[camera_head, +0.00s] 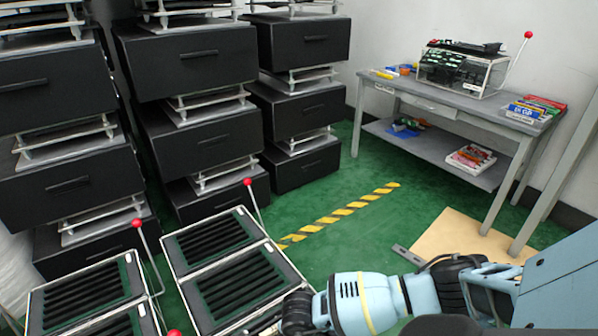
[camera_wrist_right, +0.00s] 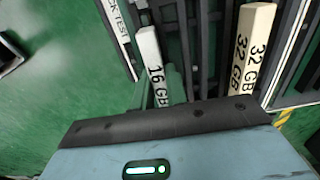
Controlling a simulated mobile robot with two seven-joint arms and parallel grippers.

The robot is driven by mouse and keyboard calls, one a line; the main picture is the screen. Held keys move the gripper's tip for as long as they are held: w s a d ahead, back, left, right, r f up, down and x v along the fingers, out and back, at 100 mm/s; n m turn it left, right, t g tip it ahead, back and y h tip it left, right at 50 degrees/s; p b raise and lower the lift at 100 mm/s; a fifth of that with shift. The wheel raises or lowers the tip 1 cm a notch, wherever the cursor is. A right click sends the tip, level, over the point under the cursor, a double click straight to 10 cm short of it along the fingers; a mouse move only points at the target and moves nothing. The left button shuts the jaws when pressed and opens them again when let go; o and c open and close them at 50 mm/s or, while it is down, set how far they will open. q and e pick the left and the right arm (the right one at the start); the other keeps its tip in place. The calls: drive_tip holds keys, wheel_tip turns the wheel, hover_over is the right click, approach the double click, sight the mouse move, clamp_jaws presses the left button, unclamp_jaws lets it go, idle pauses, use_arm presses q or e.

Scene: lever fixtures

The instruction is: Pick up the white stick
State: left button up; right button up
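Two white sticks show in the right wrist view. One is marked "16 GB" (camera_wrist_right: 151,62) and stands left of centre. The other is marked "32 GB" twice (camera_wrist_right: 252,45) and stands to the right. Both reach down towards the dark front edge of my right gripper (camera_wrist_right: 170,125), which hides their lower ends. I cannot make out its fingertips or whether it touches either stick. In the head view my right arm comes in from the right, and its dark wrist end (camera_head: 298,312) is over the near tray's right edge. My left gripper is not in view.
Slotted black trays (camera_head: 213,245) with red-knobbed levers (camera_head: 137,224) stand at the lower left. Black drawer stacks (camera_head: 205,145) fill the left. A grey table (camera_head: 450,98) with a lever fixture (camera_head: 462,68) stands at the back right.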

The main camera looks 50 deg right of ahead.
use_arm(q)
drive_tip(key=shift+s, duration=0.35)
use_arm(e)
clamp_jaws()
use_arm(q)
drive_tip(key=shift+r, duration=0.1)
use_arm(e)
drive_tip(key=shift+r, duration=0.15)
